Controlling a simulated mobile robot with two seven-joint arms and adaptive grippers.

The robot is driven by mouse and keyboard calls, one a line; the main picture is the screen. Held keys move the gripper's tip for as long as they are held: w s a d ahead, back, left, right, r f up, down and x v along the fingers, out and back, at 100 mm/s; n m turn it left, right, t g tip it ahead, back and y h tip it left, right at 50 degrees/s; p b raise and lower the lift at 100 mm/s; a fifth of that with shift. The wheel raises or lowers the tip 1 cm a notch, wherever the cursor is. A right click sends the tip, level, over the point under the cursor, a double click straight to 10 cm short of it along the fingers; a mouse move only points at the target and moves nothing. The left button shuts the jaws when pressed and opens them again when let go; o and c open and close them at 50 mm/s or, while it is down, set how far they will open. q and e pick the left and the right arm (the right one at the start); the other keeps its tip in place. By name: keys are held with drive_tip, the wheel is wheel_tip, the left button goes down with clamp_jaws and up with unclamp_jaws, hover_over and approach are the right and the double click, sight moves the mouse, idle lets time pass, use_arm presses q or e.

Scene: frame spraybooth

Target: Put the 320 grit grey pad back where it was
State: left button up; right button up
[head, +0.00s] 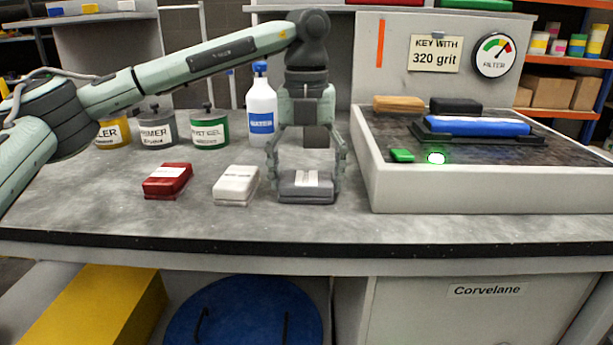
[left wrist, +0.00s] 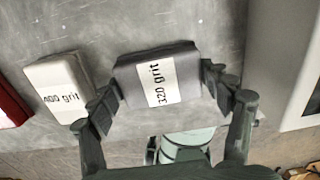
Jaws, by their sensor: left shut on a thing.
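The grey pad (head: 306,187) sits at the right end of a row of pads on the grey bench, near its front. In the left wrist view the grey pad (left wrist: 150,65) carries a white label reading 320 grit. My left gripper (head: 306,178) reaches down from above and is shut on the grey pad, a finger at each side. In the left wrist view the fingers of my left gripper (left wrist: 160,95) show at the pad's two sides. The pad looks to be at bench level; I cannot tell whether it bears on the bench. My right gripper is not in view.
A white pad (head: 237,186), labelled 400 grit, lies close left of the grey pad, and a red pad (head: 167,181) lies farther left. Cans and a water bottle (head: 261,105) stand behind. A raised tray (head: 450,190) with a blue-topped tool (head: 475,126) stands right.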

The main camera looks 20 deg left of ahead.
sight(307, 177)
use_arm(q)
drive_tip(key=shift+f, duration=0.2)
drive_tip(key=o, duration=1)
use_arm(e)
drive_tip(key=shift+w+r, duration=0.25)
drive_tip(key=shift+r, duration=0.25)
use_arm(q)
drive_tip(key=shift+o, duration=0.2)
drive_tip(key=shift+r, duration=0.1)
drive_tip(key=shift+r, duration=0.5)
wheel_tip(307, 177, up, 11)
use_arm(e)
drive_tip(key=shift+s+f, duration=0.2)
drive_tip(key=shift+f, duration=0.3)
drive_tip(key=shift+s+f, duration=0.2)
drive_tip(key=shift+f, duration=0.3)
use_arm(q)
drive_tip(key=shift+r, duration=0.1)
